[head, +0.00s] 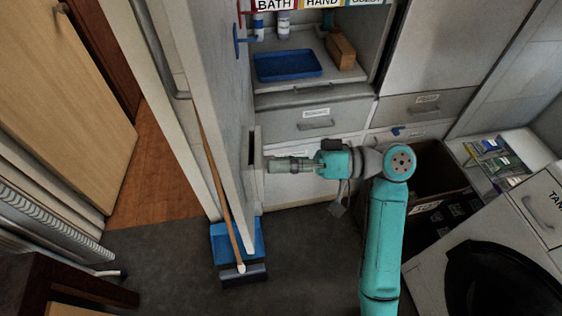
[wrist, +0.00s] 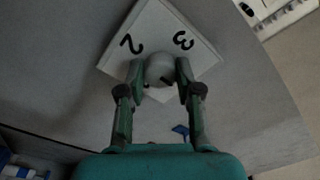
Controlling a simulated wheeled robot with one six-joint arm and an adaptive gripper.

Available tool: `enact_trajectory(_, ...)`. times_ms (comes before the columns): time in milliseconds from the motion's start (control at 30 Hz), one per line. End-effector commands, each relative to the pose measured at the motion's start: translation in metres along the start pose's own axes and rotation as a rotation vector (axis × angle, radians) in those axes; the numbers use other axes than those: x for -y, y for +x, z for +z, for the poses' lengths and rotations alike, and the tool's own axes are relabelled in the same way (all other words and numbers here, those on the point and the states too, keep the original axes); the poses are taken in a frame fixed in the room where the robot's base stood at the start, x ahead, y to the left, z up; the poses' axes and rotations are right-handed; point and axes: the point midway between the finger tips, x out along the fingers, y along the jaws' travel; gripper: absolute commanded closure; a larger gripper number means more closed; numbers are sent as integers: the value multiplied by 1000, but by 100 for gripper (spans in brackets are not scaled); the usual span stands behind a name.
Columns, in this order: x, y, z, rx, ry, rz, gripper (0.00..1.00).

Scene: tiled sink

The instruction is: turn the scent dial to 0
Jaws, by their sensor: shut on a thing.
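The scent dial is a round pale knob (wrist: 159,68) on a white square plate (wrist: 160,18) fixed to a grey upright panel. In the wrist view the plate is turned like a diamond, with a 2 at its upper left and a 3 at its upper right. A dark mark shows low on the knob; I cannot tell which number it points at. The plate's lower part and any other numbers are hidden. My gripper (wrist: 161,76) is shut on the knob, one finger on each side. In the head view my gripper (head: 270,165) reaches left to the plate (head: 257,165).
Behind are drawers (head: 315,121) and a shelf with a blue tray (head: 288,66). A dark bin (head: 440,180) and a washer-like machine (head: 515,270) stand right. Grey floor (head: 310,260) is clear in front.

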Motion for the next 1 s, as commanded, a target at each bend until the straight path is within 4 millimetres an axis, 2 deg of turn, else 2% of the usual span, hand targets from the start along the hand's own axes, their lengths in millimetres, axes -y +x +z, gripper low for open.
enact_trajectory(667, -1, 0, 2, 5, -56, -1, 100)
enact_trajectory(700, -1, 0, 2, 5, -56, -1, 58)
enact_trajectory(767, -1, 0, 2, 5, -56, -1, 43)
enact_trajectory(800, -1, 0, 1, 5, -56, -1, 40)
enact_trajectory(1000, -1, 0, 1, 3, -57, -1, 40)
